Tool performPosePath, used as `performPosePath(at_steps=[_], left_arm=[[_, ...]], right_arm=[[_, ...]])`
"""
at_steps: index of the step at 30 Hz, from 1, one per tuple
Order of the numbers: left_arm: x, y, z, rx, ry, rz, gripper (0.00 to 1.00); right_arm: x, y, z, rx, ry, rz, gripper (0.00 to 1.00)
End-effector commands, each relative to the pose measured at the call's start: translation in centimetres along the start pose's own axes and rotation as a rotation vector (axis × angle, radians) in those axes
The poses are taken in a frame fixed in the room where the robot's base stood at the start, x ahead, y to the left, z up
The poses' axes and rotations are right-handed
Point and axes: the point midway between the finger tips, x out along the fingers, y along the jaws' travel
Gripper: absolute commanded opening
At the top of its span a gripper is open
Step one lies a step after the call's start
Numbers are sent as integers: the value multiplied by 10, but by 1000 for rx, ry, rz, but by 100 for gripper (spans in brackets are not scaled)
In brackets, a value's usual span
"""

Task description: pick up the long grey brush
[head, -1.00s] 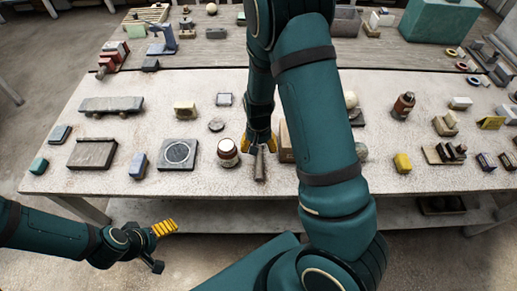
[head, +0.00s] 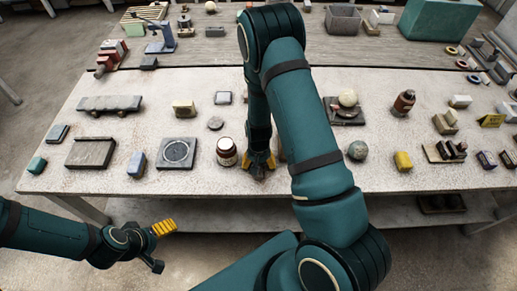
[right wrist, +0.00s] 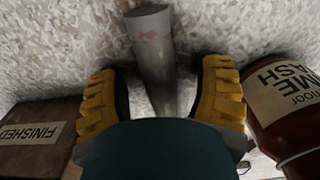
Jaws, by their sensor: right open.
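The long grey brush (right wrist: 153,45) shows in the right wrist view as a grey rounded bar with a worn, pinkish patch. It lies on the pale table between the spread yellow fingers of my right gripper (right wrist: 160,98), with its near part hidden by the gripper body. In the head view, my right gripper (head: 259,166) is low over the table's front part and hides most or all of the brush. It is open, and gaps show between its fingers and the brush. My left gripper (head: 156,246) is open and empty, in front of the table at lower left.
A brown lime wash jar (head: 227,152) stands close beside my right gripper; it also shows in the wrist view (right wrist: 285,95). A box labelled FINISHED (right wrist: 40,135) is close on the other side. A grey-green sphere (head: 357,150) lies right of my arm.

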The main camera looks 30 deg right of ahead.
Motion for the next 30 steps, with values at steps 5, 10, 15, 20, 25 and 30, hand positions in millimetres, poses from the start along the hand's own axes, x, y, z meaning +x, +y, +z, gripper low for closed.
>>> performPosePath(at_steps=[5,10,15,20,25,30], left_arm=[[0,0,0,0,0,0,87],[0,0,0,0,0,0,87],[0,0,0,0,0,0,87],[0,0,0,0,0,0,87],[-2,0,0,0,0,0,87],[-4,1,0,0,0,0,87]], right_arm=[[0,0,0,0,0,0,57],[-1,0,0,0,0,0,0],[-1,0,0,0,0,0,0],[-3,0,0,0,0,0,0],[-23,-1,-1,-1,3,-2,0],[-57,-1,0,-1,4,-3,0]])
